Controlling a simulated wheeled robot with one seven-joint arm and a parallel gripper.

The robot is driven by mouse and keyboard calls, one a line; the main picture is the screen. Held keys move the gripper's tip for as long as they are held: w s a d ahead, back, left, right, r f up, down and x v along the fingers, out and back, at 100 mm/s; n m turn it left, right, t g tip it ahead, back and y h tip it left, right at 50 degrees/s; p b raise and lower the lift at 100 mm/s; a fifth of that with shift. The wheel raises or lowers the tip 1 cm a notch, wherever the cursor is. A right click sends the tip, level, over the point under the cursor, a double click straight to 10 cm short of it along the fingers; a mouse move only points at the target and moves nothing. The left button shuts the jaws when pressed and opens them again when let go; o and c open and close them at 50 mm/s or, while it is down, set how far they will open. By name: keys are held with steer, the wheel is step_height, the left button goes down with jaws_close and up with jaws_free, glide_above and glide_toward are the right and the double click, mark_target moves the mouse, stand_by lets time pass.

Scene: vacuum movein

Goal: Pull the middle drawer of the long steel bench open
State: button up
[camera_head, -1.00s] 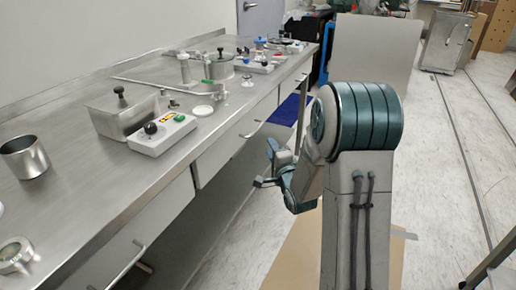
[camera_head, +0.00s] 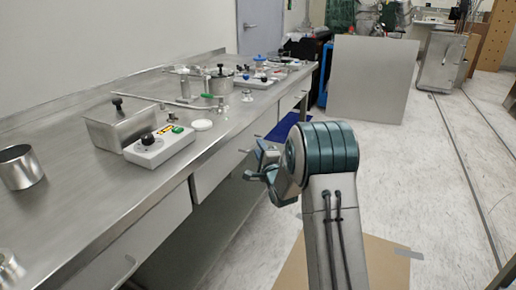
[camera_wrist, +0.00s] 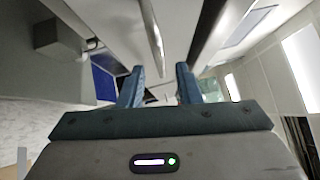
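The long steel bench (camera_head: 75,205) runs along the left of the head view, with grey drawers under its top. The middle drawer (camera_head: 213,172) looks closed; its handle is not clear in the head view, close to my gripper. My gripper (camera_head: 257,162) is just in front of the drawer fronts there. In the wrist view my gripper (camera_wrist: 160,85) is open, its two blue fingers apart. A metal bar handle (camera_wrist: 151,35) lies ahead, in line with the gap between the fingers. I cannot tell whether either finger touches it.
A control box (camera_head: 160,145), a steel bin (camera_head: 118,122), a steel cup (camera_head: 20,167) and a pot (camera_head: 218,82) stand on the bench. A lower shelf (camera_head: 190,255) runs under the drawers. A grey panel (camera_head: 370,80) stands beyond. The floor at right is mostly clear.

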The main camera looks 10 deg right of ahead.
steer(key=shift+w+a+r, duration=0.15)
steer(key=shift+w, duration=1)
steer(key=shift+c, duration=0.3)
jaws_close()
steer(key=shift+s, duration=0.15)
